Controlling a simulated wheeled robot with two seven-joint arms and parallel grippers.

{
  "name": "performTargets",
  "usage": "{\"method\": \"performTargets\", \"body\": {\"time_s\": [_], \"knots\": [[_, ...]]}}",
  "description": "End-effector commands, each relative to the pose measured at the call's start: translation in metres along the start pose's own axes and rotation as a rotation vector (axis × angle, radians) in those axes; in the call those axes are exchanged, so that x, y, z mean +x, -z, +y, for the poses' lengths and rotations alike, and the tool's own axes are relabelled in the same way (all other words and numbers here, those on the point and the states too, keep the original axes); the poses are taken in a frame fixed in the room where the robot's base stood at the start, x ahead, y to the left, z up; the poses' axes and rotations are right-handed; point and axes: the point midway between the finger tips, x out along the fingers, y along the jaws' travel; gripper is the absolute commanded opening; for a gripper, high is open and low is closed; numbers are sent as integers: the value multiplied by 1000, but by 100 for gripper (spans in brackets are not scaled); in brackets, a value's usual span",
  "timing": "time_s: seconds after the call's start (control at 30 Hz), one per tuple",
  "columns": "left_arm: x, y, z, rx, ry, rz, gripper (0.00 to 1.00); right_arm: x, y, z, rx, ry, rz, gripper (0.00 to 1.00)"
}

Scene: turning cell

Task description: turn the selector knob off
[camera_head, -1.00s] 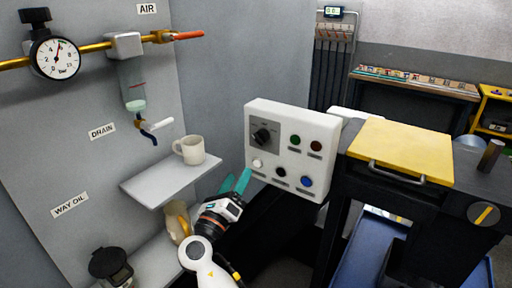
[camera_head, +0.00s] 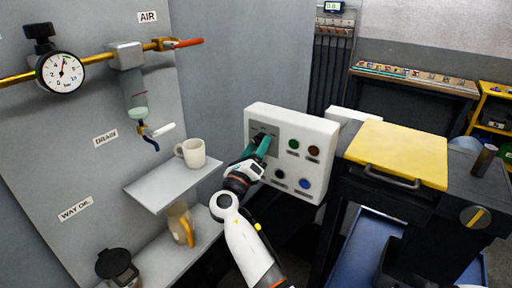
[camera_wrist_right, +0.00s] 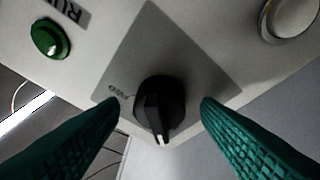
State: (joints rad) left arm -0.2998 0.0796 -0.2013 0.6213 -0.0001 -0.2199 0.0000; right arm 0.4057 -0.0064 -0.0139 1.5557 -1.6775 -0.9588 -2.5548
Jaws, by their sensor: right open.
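The black selector knob (camera_wrist_right: 159,105) sits on a grey plate (camera_wrist_right: 165,60) of the white control panel (camera_head: 318,130). In the right wrist view its white pointer mark faces the bottom of the picture, and a label reading "FWD" shows beside it. My right gripper (camera_head: 262,146) is in front of the knob, which it mostly hides in the head view. In the right wrist view the teal fingers (camera_wrist_right: 160,125) are open, one on each side of the knob, with a gap on both sides. My left gripper is not in view.
The panel also carries a green button (camera_head: 293,144), a dark red button (camera_head: 313,150) and a blue button (camera_head: 305,184). A shelf (camera_head: 160,190) with a white mug (camera_head: 193,153) stands to the left. A yellow-topped cover (camera_head: 398,153) is to the right.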

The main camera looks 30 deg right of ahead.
Motion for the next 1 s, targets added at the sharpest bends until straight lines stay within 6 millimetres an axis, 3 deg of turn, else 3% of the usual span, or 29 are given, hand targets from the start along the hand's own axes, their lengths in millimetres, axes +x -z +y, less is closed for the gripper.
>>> {"method": "performTargets", "body": {"time_s": [0.17, 0.4, 0.43, 0.73, 1.0], "knots": [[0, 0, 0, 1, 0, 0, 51, 0, 0, 0, 0, 0, 0, 54], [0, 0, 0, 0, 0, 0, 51, 0, 0, 0, 0, 0, 0, 15], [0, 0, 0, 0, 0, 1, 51, 0, 0, 0, 0, 0, 0, 13], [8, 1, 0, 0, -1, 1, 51, -1, -1, -2, 42, -15, -3, 13], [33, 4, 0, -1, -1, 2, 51, -2, -3, -6, 201, -72, -13, 13]]}}
